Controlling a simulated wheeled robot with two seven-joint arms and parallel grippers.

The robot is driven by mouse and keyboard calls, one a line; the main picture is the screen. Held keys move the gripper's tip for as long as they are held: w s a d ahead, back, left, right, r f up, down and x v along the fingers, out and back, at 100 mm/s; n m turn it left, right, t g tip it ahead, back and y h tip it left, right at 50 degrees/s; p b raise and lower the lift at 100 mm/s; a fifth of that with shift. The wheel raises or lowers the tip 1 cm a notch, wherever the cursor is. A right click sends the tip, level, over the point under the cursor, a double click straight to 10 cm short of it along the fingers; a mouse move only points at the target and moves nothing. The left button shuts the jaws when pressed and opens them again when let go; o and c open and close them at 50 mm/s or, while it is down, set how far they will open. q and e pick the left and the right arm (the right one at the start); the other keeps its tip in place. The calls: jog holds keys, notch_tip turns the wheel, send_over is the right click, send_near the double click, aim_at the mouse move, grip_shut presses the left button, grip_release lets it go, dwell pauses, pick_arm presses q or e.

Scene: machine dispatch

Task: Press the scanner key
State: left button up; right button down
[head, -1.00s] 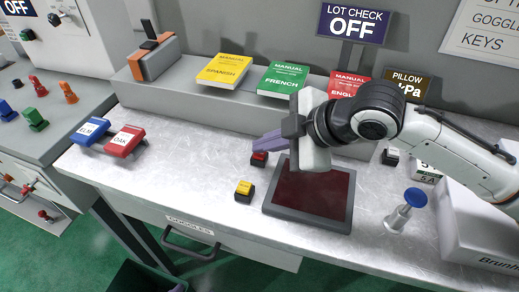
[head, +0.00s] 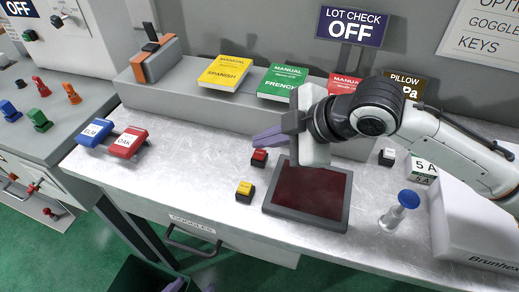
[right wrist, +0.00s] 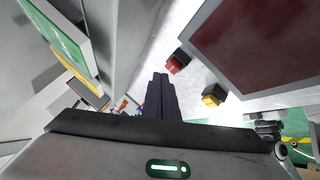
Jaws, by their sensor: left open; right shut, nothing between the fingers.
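A red key (head: 259,158) on a dark base sits left of the scanner-like pad (head: 346,208), which has a dark red face and grey frame. A yellow key (head: 245,191) sits nearer the front. A white key (head: 387,157) stands right of the pad. No readable label tells which one is the scanner key. My right gripper (head: 256,141) is shut and empty, its purple fingers pointing left just behind and above the red key. The right wrist view shows its fingers (right wrist: 160,80) apart from the red key (right wrist: 177,62) and yellow key (right wrist: 213,96). My left gripper (head: 192,286) shows partly at the bottom edge.
A blue-topped stamp-like object (head: 400,210) and a white box (head: 470,222) stand at right. Manuals lie on the raised grey shelf (head: 190,82) behind. ELM and OAK blocks (head: 127,143) are at left. The LOT CHECK sign (head: 350,26) reads OFF.

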jog(key=shift+r, duration=0.15)
notch_tip(320, 180, up, 3)
jog(key=p, duration=0.3)
jog(key=shift+r, duration=0.9)
